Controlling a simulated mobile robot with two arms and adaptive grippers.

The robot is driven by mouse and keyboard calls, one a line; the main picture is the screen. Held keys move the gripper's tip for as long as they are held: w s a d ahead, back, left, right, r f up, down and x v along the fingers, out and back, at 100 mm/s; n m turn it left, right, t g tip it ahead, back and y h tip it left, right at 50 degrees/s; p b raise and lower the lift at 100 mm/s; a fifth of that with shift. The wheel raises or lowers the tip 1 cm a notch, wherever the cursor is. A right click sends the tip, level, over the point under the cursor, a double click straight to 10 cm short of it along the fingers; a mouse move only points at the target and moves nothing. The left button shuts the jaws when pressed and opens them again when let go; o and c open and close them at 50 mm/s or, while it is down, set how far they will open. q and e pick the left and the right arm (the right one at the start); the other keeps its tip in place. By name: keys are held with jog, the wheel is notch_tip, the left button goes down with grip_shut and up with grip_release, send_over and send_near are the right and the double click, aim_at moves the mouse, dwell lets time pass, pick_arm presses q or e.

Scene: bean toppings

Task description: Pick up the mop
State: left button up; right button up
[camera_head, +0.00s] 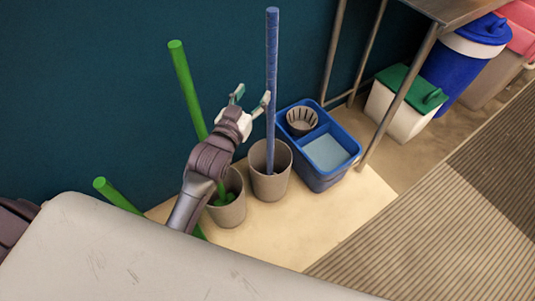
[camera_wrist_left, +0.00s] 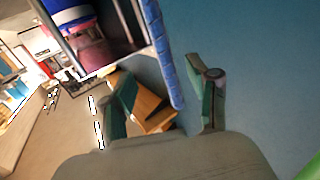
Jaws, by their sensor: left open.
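A long blue handle (camera_head: 271,75) stands nearly upright in a grey-brown bin (camera_head: 270,185); its lower end is hidden inside, so I cannot see a mop head. A green handle (camera_head: 187,90) leans in a second bin (camera_head: 228,213), with green bits at its base. My left gripper (camera_head: 251,98) is open and empty, just left of the blue handle, with one fingertip close to it. In the left wrist view the blue handle (camera_wrist_left: 162,45) runs down between the spread fingers of the gripper (camera_wrist_left: 163,92). Whether they touch is unclear. My right gripper is out of view.
A blue mop bucket (camera_head: 318,178) with a wringer basket stands right of the bins on a pale board (camera_head: 345,215). Another green handle (camera_head: 115,193) is at the left. Metal table legs (camera_head: 400,95) and lidded containers (camera_head: 403,103) stand at right. A wall is behind.

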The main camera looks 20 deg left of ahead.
aim_at(270, 66)
pick_arm(q)
jog(key=w, duration=0.5)
jog(key=w+b, duration=0.1)
jog(key=w, duration=0.2)
jog(key=shift+d+r, duration=0.15)
jog(key=shift+d, duration=0.2)
jog(key=w+b, duration=0.1)
jog(key=w, duration=0.4)
jog(key=shift+w, duration=0.4)
grip_shut()
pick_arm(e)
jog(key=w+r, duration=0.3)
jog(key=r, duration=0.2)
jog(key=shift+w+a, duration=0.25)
